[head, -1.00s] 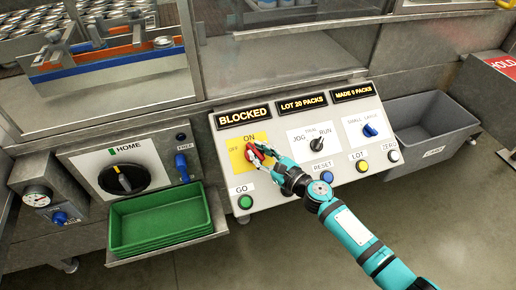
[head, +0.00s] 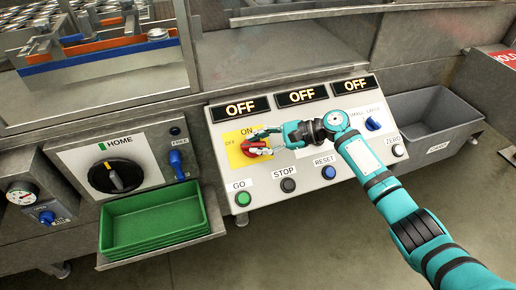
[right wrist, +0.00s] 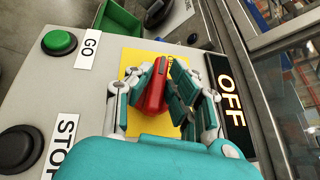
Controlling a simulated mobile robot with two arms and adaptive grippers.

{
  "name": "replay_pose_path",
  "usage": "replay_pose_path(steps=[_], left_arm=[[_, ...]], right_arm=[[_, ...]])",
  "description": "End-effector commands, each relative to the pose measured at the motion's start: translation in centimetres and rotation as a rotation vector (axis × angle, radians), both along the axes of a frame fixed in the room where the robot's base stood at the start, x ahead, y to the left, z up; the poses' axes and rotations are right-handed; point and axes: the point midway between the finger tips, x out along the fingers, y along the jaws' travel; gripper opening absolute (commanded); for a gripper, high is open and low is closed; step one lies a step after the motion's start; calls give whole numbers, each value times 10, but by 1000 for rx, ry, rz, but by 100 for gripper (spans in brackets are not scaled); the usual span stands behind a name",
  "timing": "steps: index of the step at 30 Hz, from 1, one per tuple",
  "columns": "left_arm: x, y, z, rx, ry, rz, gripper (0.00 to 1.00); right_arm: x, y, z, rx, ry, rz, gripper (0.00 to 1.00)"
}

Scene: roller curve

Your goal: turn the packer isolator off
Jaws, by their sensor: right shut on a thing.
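The packer isolator is a red handle (head: 254,149) on a yellow plate (head: 236,158) marked ON and OFF, at the left of the sloping control panel. The handle lies roughly crosswise in the head view, toward the OFF side. My right gripper (head: 262,145) reaches in from the right and is shut on the handle. In the right wrist view the red handle (right wrist: 152,92) sits between the two fingers, which hide parts of it. All three displays above, such as the left one (head: 240,108), read OFF. My left gripper is out of view.
Below the handle are the green GO button (head: 242,199), the black STOP button (head: 288,185) and the blue RESET button (head: 328,172). A green tray (head: 152,222) stands to the left, below a black HOME dial (head: 116,177). A grey bin (head: 432,118) is at the right.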

Motion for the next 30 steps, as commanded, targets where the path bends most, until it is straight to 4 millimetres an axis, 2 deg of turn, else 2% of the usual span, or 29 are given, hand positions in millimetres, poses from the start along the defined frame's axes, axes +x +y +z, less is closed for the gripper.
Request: replay_pose_path(steps=[3,12,27,28,30], left_arm=[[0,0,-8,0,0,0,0],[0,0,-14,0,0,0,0],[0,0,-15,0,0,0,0],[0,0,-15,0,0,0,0],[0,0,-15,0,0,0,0]], right_arm=[[1,1,-1,-32,-11,61,0],[1,1,0,-78,-25,147,0],[0,1,0,-87,-26,162,0],[0,1,0,-87,-26,162,19],[0,1,0,-87,-26,162,28]])
